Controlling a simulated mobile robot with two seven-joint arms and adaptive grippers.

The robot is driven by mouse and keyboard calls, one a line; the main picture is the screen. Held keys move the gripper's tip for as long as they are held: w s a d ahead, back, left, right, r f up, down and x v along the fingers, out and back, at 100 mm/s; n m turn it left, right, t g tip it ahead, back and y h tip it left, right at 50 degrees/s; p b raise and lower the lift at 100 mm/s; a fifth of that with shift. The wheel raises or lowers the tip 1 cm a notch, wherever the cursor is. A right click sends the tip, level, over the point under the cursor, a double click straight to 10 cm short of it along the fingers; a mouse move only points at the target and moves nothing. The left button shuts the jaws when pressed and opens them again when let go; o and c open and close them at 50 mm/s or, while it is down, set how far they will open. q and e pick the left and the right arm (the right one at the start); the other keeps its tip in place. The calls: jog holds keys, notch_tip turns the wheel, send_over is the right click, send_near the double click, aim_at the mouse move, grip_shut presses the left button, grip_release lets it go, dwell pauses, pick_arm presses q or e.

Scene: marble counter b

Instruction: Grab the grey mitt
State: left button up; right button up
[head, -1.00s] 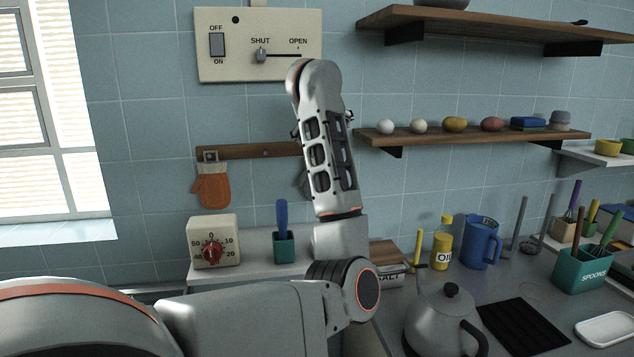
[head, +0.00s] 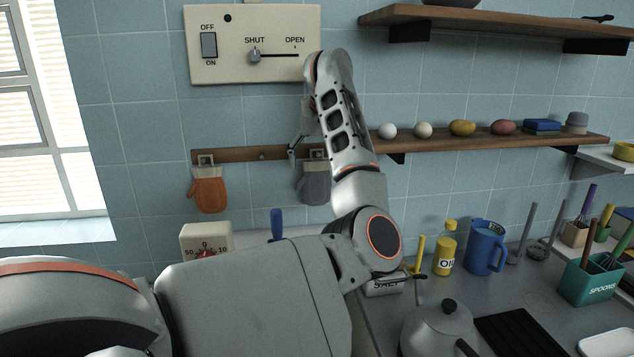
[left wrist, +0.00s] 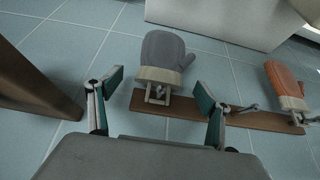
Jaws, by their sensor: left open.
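The grey mitt (head: 314,183) hangs from the wooden peg rail (head: 240,155) on the tiled wall, partly hidden by my left arm in the head view. In the left wrist view the grey mitt (left wrist: 166,56) hangs by its pale cuff and loop from a holder on the rail (left wrist: 230,118). My left gripper (left wrist: 160,88) is open and empty, its two fingers apart to either side of the mitt's cuff in that picture. In the head view my left gripper (head: 298,135) is mostly hidden behind my arm, near the rail. My right gripper does not show.
An orange mitt (head: 208,190) hangs at the rail's left end. Above is a switch panel (head: 230,72) with a slider. A shelf with eggs (head: 490,138) runs to the right. A timer (head: 205,238) and a kettle (head: 443,325) stand below.

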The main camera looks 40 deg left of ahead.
pick_arm(q)
jog(key=shift+x, duration=1.25)
jog(key=shift+r, duration=0.1)
jog(key=c, duration=1.2)
jog(key=shift+r, duration=0.15)
